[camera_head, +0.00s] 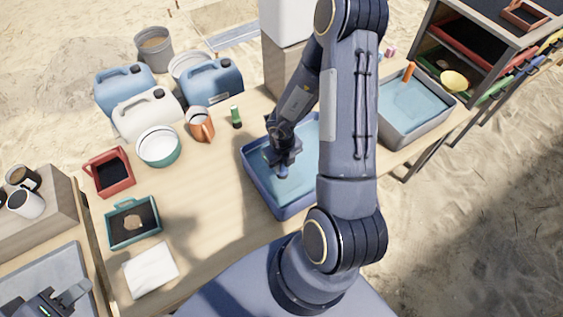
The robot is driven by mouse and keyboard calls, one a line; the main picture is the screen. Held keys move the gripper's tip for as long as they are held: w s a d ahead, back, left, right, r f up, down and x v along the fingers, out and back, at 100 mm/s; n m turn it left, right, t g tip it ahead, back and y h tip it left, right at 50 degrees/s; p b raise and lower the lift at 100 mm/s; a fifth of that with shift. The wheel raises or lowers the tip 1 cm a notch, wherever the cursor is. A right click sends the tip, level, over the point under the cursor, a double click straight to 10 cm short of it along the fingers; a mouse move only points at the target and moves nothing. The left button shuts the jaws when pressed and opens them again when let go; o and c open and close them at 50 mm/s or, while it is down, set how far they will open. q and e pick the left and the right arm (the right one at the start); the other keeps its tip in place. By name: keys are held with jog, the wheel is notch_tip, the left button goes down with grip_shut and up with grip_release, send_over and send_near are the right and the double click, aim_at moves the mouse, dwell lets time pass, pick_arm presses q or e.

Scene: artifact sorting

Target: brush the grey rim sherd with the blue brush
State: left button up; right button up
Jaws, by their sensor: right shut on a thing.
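My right gripper (284,153) is over the blue basin (251,178), close to the water, and is shut on a small dark bluish thing. The gripper and arm hide most of it, so I cannot tell whether it is the blue brush or the grey rim sherd. My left gripper (62,297) is low at the left, over a grey surface (45,268). Its fingers are partly cut off by the frame, and nothing shows clearly in it. No grey rim sherd stands out elsewhere. A tan piece (133,221) lies in a teal tray (112,238).
Jerrycans (148,113) stand behind. A grey basin (408,138) and a rack with coloured handles (530,65) are at right.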

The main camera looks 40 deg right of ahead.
jog(key=shift+w+r+p, duration=0.15)
jog(key=shift+w+p, duration=0.3)
jog(key=shift+w, duration=0.2)
jog(key=shift+w+d, duration=0.1)
jog(key=shift+w, duration=0.35)
jog(key=shift+s+f, duration=0.2)
jog(key=shift+s, duration=1.05)
jog(key=shift+w+r+p, duration=0.25)
jog(key=shift+w+p, duration=0.15)
jog(key=shift+w, duration=0.05)
jog(key=shift+w+p, duration=0.4)
jog(key=shift+w, duration=0.2)
jog(key=shift+w+f, duration=0.2)
